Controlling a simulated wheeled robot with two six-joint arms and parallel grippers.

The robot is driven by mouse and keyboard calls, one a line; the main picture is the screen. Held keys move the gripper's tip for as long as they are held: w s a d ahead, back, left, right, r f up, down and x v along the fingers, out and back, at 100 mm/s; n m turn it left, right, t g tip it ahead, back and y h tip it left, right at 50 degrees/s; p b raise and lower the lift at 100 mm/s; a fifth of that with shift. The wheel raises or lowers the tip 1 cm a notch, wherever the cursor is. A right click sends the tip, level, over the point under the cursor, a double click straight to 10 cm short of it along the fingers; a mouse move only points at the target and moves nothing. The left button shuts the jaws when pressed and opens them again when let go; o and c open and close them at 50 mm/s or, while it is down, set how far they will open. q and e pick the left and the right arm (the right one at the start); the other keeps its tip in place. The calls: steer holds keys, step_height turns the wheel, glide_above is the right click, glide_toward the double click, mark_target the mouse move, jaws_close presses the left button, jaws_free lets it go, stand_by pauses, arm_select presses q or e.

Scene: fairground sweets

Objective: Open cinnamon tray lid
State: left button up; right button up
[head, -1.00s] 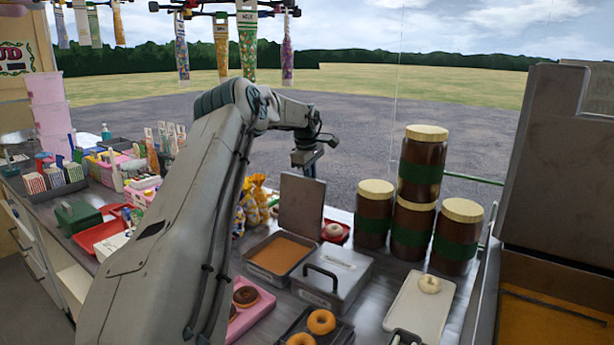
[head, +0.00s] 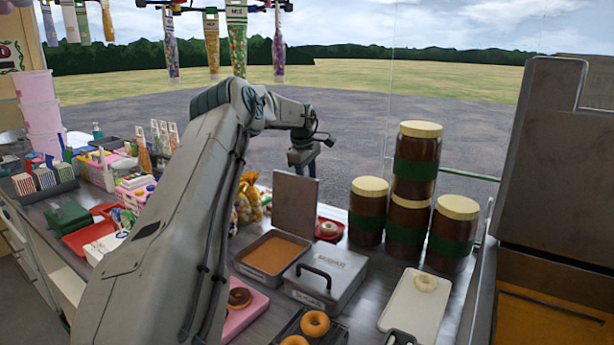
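The cinnamon tray (head: 242,266) is a grey metal tray holding orange-brown powder, in the middle of the counter. Its lid (head: 295,205) stands upright at the tray's back edge, so the tray is open. My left gripper (head: 304,168) hangs pointing down, above and behind the top of the lid in the picture. Its fingertips are small and dark, and I cannot tell whether they are apart. I see no contact with the lid. My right gripper is not in view.
A closed grey tray with a black handle (head: 314,276) stands beside the cinnamon tray. Several brown jars (head: 408,220) are stacked to the right. A white board (head: 405,312) holds a pale ring. Doughnuts (head: 315,323) lie in front. Bottles hang overhead.

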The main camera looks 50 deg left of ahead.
arm_select(q)
steer(key=shift+w+r, duration=0.1)
steer(key=shift+r, duration=0.2)
